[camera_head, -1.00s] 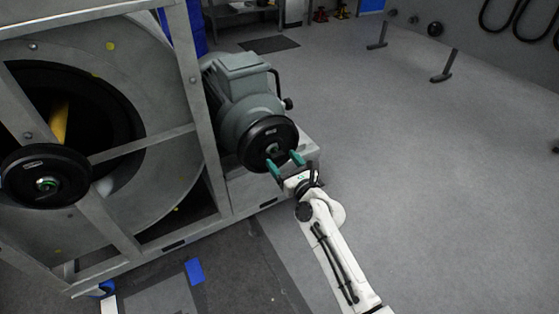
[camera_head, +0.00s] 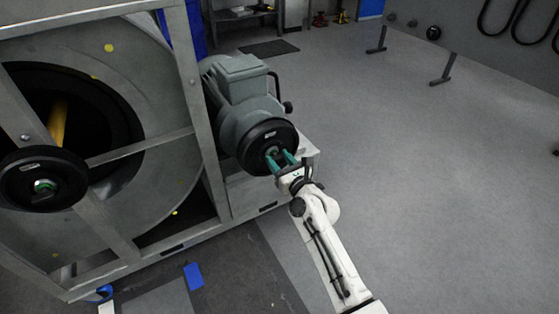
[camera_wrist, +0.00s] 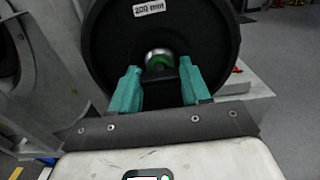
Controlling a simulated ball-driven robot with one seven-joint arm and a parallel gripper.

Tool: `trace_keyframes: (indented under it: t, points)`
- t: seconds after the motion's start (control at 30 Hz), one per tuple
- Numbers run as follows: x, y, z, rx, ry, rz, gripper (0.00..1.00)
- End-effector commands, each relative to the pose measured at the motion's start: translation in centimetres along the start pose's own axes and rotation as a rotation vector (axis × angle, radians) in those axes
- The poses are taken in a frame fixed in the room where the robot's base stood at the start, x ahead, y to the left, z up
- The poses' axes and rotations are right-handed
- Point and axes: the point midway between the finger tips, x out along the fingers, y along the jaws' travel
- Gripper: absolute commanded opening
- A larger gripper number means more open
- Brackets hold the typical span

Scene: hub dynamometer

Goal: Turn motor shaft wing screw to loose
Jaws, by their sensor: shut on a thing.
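The grey motor (camera_head: 240,95) carries a black pulley (camera_head: 254,134) on its shaft; in the wrist view the pulley (camera_wrist: 110,40) fills the middle and bears a "200 mm" label. The shaft end (camera_wrist: 158,55), silver with a green centre, shows at the hub. The wing screw (camera_wrist: 161,74) is a small dark shape just below it, mostly hidden between my teal fingers. My gripper (camera_head: 280,158) is at the pulley's face; in the wrist view its fingers (camera_wrist: 160,78) stand either side of the screw, shut on it.
A large metal frame with a drum (camera_head: 165,100) stands left of the motor, with a second black pulley (camera_head: 44,180) on its front. The motor sits on a grey base (camera_head: 250,190). A blue patch (camera_head: 194,276) lies on the floor. The floor to the right (camera_head: 420,190) is open.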

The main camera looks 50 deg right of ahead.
Motion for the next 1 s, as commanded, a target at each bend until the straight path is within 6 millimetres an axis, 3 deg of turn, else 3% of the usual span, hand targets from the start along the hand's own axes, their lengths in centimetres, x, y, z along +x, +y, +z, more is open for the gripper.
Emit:
trace_keyframes:
  t: [0.13,0.53,1.0]
  points:
    - [-0.01,-0.02,0.0,0.0,0.0,0.0,0.17]
    - [-0.02,0.01,0.02,-0.078,0.0,-0.001,0.16]
    - [-0.01,0.2,-0.05,-0.469,-0.001,0.0,0.16]
